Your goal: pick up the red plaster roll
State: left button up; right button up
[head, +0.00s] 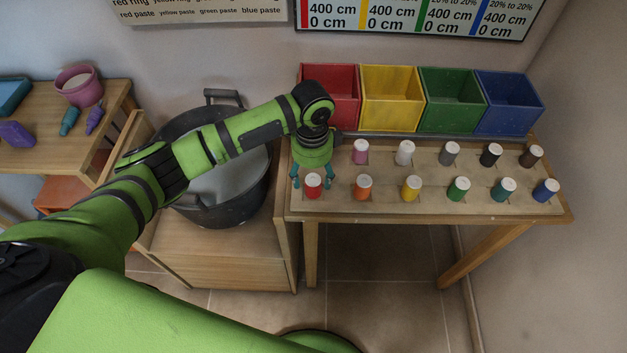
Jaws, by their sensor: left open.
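The red plaster roll (313,188) stands upright at the left end of the front row on the wooden table (440,208). It has a white top and a red side. My left gripper (312,182) is at this roll, with its teal fingers open, one to the left and one to the right of it. I cannot tell whether the fingers touch the roll. My right gripper is not in view.
Orange (363,187) and yellow (411,187) rolls stand to the right in the same row; a pink roll (360,151) stands behind. Colored bins, including a red one (343,83), line the back. A dark tub (222,214) is at left.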

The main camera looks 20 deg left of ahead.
aim_at(313, 179)
pick_arm(q)
notch_tip(313, 179, down, 2)
jog(key=shift+w+d+f, duration=0.1)
jog(key=shift+f, duration=0.5)
jog(key=c, duration=1.3)
jog(key=shift+o, duration=0.2)
jog(key=shift+r, duration=0.2)
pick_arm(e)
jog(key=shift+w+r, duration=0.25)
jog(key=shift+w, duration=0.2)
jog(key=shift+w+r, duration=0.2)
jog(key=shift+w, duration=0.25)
